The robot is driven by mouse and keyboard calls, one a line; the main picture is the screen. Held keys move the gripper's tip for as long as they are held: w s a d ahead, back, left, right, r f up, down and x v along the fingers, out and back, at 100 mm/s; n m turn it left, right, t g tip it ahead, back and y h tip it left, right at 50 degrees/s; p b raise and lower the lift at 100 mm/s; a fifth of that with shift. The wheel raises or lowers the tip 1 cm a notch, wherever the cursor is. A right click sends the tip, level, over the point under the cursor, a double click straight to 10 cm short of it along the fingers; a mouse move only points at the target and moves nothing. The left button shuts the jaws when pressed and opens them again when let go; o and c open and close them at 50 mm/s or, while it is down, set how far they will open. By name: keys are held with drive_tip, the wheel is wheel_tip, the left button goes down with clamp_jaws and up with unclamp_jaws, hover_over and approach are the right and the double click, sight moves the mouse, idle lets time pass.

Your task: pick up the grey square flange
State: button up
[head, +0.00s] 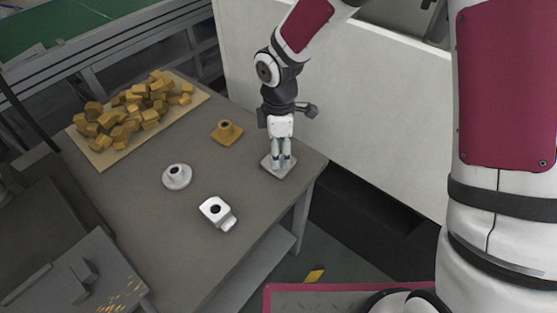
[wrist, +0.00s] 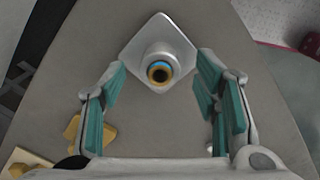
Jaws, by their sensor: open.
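The grey square flange (head: 277,172) lies flat on the table near its right corner, under my gripper (head: 281,163). In the wrist view the flange (wrist: 178,42) shows a square plate with a round raised neck and a dark bore ringed in blue and orange. My gripper (wrist: 163,95) is open, with its teal-padded fingers apart. In the wrist view the neck lies between and a little beyond the fingertips. In the head view the fingers hide part of the neck. I cannot tell whether a finger touches it.
A yellow square flange (head: 226,132), a round grey flange (head: 177,176) and a white block with a hole (head: 215,211) lie on the grey table (head: 150,215). Several yellow blocks (head: 125,118) are piled on a tan board (head: 102,158). A white tank wall (head: 370,100) stands behind.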

wheel_tip(320, 180, down, 2)
drive_tip(key=shift+f, duration=0.1)
clamp_jaws()
drive_tip(key=shift+r, duration=0.25)
